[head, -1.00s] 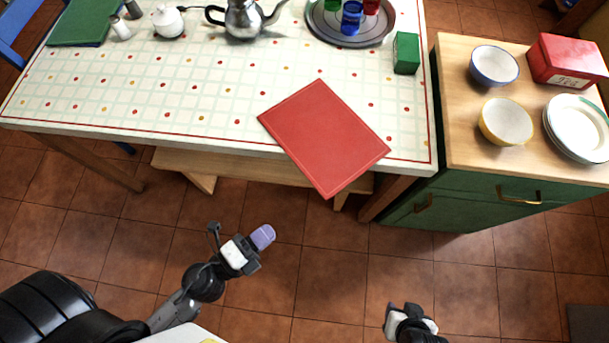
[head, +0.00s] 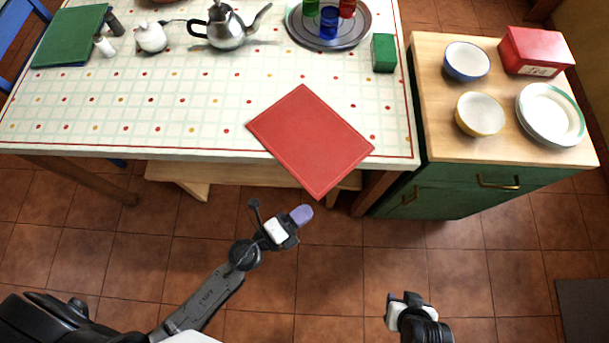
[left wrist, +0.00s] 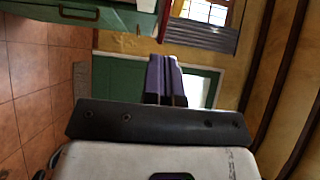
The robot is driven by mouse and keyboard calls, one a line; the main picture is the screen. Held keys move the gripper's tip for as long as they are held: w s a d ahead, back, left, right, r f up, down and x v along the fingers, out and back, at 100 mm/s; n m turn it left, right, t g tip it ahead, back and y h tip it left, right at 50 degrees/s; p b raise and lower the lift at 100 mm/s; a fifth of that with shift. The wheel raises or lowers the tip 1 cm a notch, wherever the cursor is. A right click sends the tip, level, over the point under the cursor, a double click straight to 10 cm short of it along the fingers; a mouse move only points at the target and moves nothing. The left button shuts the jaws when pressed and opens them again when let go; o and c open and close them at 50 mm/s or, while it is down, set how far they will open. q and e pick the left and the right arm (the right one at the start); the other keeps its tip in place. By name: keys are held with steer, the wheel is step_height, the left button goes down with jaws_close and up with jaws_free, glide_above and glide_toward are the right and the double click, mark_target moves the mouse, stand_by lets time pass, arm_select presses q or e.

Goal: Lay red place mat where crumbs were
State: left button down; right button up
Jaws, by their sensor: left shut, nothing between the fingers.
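The red place mat (head: 311,138) lies flat and turned at an angle on the front right of the tablecloth. Its near corner sticks out past the table's front edge. No crumbs show on the visible cloth. My left gripper (head: 302,215) is shut and empty, in front of the table just below the mat's near corner in the head view, apart from it. Its shut purple fingers (left wrist: 165,80) show in the left wrist view. My right gripper (head: 402,298) is low in the head view, away from the table; its fingers are too unclear to judge.
The table (head: 120,130) holds a metal teapot (head: 222,28), a tray (head: 355,38) with coloured glasses, a green box (head: 384,52) and a green mat (head: 68,38). A green cabinet (head: 470,190) with bowls and plates stands at right. A wooden bench (head: 240,176) is under the table.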

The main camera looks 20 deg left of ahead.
mark_target(308, 175)
arm_select(q)
steer(key=shift+w+a, duration=0.2)
steer(key=shift+w, duration=0.45)
steer(key=shift+w+a, duration=0.15)
steer(key=shift+w, duration=0.5)
steer(key=w, duration=0.2)
steer(key=w+a+p, duration=0.1)
steer(key=w, duration=0.2)
steer(key=w+p, duration=0.1)
steer(key=w, duration=0.1)
steer(key=shift+w+a, duration=0.15)
steer(key=shift+a, duration=0.1)
